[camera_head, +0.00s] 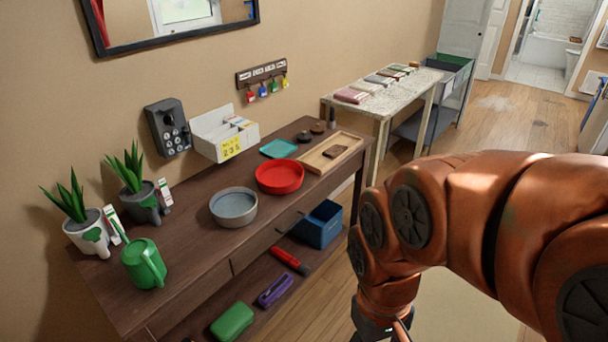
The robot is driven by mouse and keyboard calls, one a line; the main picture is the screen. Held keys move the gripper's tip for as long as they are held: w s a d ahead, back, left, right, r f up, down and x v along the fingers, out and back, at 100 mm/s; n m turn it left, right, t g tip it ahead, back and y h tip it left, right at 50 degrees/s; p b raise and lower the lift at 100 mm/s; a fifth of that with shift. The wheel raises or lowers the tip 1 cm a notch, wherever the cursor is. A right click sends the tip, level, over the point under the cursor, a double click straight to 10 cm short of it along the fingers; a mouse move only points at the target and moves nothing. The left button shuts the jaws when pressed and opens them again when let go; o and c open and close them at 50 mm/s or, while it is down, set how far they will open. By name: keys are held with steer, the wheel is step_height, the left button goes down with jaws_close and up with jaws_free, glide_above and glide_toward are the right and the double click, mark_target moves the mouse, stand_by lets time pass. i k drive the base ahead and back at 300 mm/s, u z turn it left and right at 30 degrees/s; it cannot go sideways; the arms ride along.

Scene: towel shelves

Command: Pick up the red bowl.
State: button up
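The red bowl (280,176) is round and shallow and sits upright on the dark wooden console table (185,243), toward its right half. It looks empty. A grey round dish (233,206) stands just left of it. My orange arm fills the right side of the view, and its end points down in front of the table. Only the top of my gripper (378,330) shows at the bottom edge, to the right of and below the bowl and apart from it. Its fingertips are cut off by the frame.
Behind the bowl lies a teal dish (278,148); to its right is a wooden tray (330,152). A green watering can (143,264) and potted plants (140,190) stand at left. A blue bin (318,224) and several items lie on the lower shelf. Floor shows right of the table.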

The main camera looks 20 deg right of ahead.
mark_target(280, 176)
steer(key=u, duration=0.45)
steer(key=k, duration=0.55)
steer(key=u, duration=0.95)
steer(key=i, duration=1.2)
steer(key=z, duration=0.9)
steer(key=i, duration=0.4)
steer(key=z, duration=0.35)
